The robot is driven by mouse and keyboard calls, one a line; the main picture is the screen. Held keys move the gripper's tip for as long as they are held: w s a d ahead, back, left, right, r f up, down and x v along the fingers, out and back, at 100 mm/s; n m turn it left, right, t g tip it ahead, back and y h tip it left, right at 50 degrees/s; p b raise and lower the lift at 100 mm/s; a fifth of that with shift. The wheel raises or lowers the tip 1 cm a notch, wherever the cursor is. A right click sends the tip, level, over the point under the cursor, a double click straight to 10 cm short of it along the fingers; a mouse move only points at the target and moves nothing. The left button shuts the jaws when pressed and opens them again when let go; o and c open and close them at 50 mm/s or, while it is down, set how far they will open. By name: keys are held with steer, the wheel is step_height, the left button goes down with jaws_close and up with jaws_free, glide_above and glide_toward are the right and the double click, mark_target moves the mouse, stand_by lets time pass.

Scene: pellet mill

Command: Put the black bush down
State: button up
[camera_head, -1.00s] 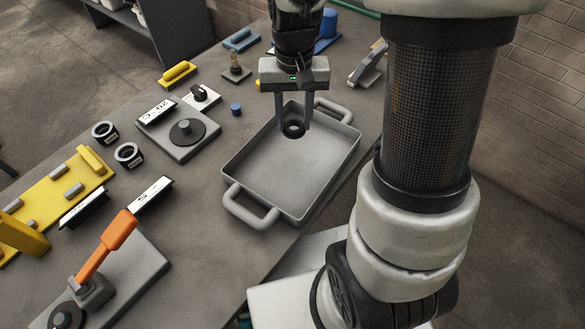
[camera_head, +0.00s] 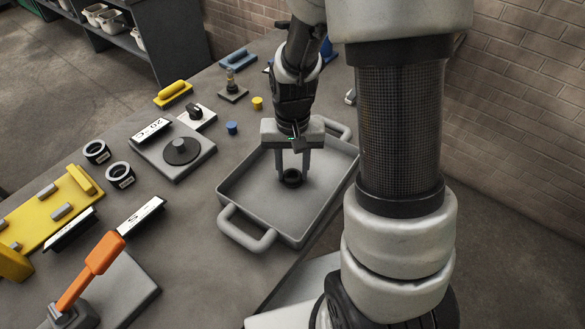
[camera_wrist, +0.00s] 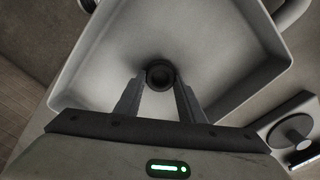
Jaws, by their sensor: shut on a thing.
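The black bush (camera_head: 292,178) is a short dark ring between the fingertips of my gripper (camera_head: 293,172). My gripper is shut on it and points down inside the grey tray (camera_head: 262,222), a shallow tray with a loop handle at each end. The bush is at or just above the tray floor; I cannot tell whether it touches. In the wrist view the bush (camera_wrist: 160,74) shows its open bore between the two fingers, with the pale tray floor (camera_wrist: 215,50) around it.
Left of the tray stand a plate with a dark round disc (camera_head: 182,151) and two black rings with white labels (camera_head: 119,175). An orange-handled lever (camera_head: 92,268) and a yellow fixture (camera_head: 50,208) are farther left. A small blue peg (camera_head: 232,128) stands near the tray. The tray's near floor is bare.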

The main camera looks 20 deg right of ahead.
steer(key=o, duration=0.9)
steer(key=shift+f, duration=0.2)
steer(key=shift+c, duration=0.2)
steer(key=o, duration=0.4)
steer(key=shift+r, duration=0.1)
steer(key=shift+o, duration=0.2)
